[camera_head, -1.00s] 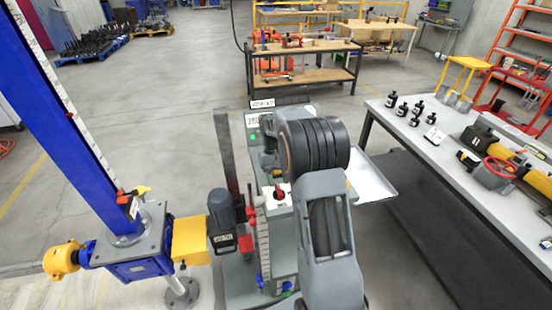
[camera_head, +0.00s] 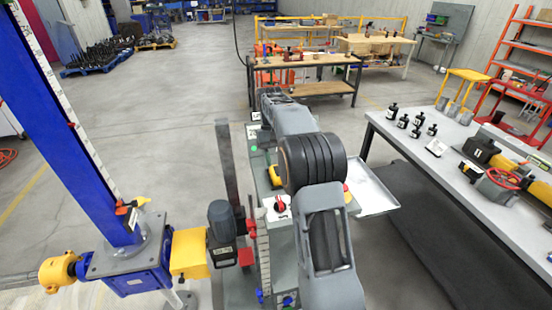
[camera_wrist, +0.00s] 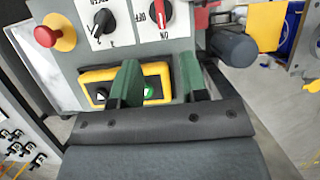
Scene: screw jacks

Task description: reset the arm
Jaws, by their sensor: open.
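My arm (camera_head: 325,240) rises at the front middle of the head view and its forward part reaches away over a grey control cabinet. My gripper (camera_wrist: 160,72) shows in the wrist view as two green fingers, spread apart with nothing held between them. Beyond the fingers is a yellow-framed push-button box (camera_wrist: 125,84) with a green button; the left finger overlaps part of it. I cannot tell the distance between fingers and box. The box also shows in the head view (camera_head: 274,176). The fingertips are not clearly visible in the head view.
A red rotary switch (camera_wrist: 160,14) and a red mushroom button (camera_wrist: 46,36) are on the panel. A blue screw jack column (camera_head: 70,120) with a motor (camera_head: 221,222) stands left. A grey table (camera_head: 465,175) with small black bottles is right. Open floor lies behind.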

